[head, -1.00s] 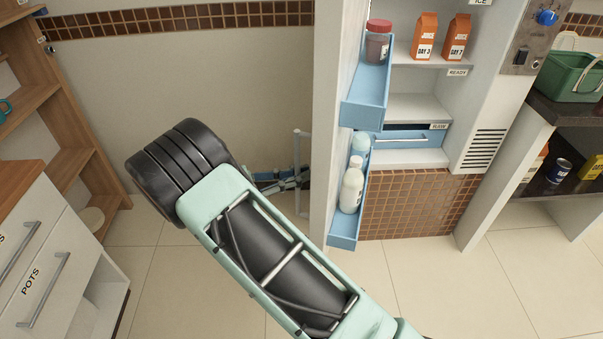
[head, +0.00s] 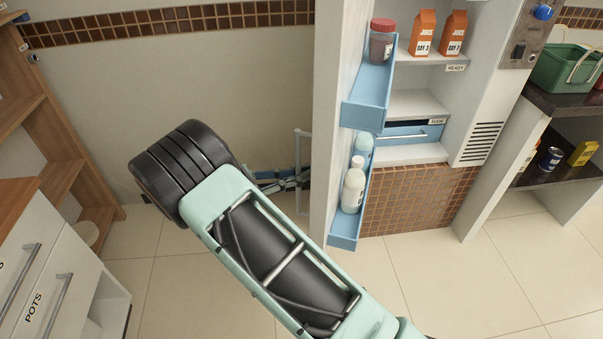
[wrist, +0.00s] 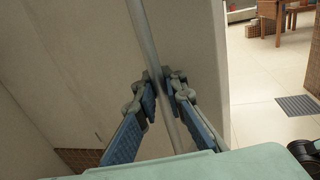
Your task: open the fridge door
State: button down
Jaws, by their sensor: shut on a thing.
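The fridge door (head: 333,110) stands wide open in the head view, seen nearly edge-on, with its blue inner shelves (head: 368,95) facing right. Its vertical bar handle (head: 299,160) is on the outer face at left. My gripper (head: 285,181) is at the handle, mostly hidden behind my arm. In the wrist view my gripper (wrist: 168,82) has its two blue-padded fingers on either side of the handle bar (wrist: 146,40), with the tips closed around it. The door's outer face (wrist: 190,50) fills the area behind the bar.
The fridge interior holds juice cartons (head: 424,33) and a blue drawer (head: 405,135). A drawer cabinet labelled POTS (head: 40,285) and wooden shelves (head: 60,130) stand at left. A dark counter (head: 570,105) with a green basket (head: 565,70) is at right. Tiled floor shows between.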

jog(key=shift+s+a+f, duration=0.15)
jog(key=shift+a+f, duration=0.05)
jog(key=shift+a, duration=0.2)
dwell(0.3)
jog(key=c, duration=2.1)
grip_release()
jog(key=shift+s+r, duration=0.1)
jog(key=shift+r, duration=0.05)
jog(key=shift+o, duration=0.4)
jog(key=v, duration=1.2)
